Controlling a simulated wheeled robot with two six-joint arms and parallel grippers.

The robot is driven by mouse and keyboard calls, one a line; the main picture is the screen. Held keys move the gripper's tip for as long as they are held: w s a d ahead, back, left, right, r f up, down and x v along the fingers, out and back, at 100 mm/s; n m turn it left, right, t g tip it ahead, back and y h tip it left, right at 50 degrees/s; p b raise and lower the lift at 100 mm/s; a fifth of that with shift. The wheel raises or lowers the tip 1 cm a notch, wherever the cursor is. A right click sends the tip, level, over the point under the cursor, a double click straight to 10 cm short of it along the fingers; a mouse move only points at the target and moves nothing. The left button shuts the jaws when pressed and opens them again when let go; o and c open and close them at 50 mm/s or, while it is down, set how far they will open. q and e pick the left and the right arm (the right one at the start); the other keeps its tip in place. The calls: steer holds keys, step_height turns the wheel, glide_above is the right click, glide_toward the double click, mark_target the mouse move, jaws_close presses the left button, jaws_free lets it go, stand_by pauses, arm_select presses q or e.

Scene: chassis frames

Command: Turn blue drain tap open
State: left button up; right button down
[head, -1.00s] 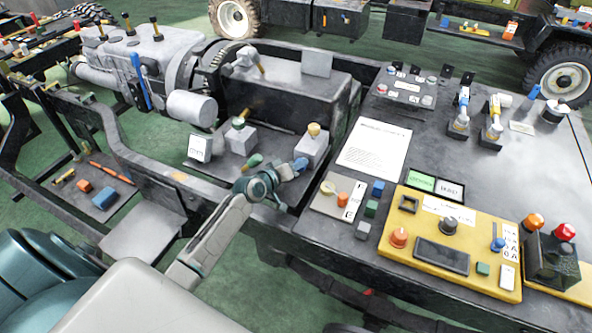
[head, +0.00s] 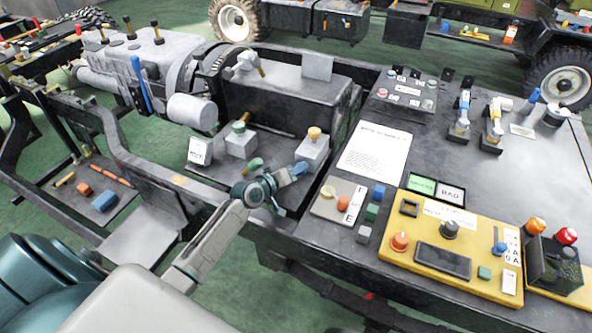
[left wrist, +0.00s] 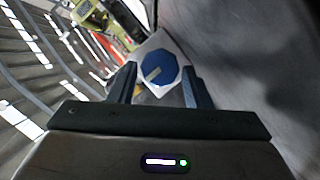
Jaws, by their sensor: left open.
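The blue drain tap (head: 301,168) is at the front of a grey block with a yellow knob on top, on the chassis ledge. My left gripper (head: 288,180) is right at the tap and partly covers it in the head view. In the left wrist view the tap is a blue, roughly eight-sided knob (left wrist: 160,68) with a pale bar across its face. The open fingers of my left gripper (left wrist: 160,88) stand on either side of it. I cannot tell whether they touch it. My right gripper is not in view.
A green-handled tap (head: 253,164) is just left of my gripper. Another grey block (head: 241,143) with a green knob stands behind it. The dark bench at right holds a yellow control panel (head: 405,252) and a white sheet (head: 375,150). The chassis rail runs below my arm.

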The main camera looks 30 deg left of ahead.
arm_select(q)
steer(key=v, duration=1)
steer(key=shift+p, duration=0.3)
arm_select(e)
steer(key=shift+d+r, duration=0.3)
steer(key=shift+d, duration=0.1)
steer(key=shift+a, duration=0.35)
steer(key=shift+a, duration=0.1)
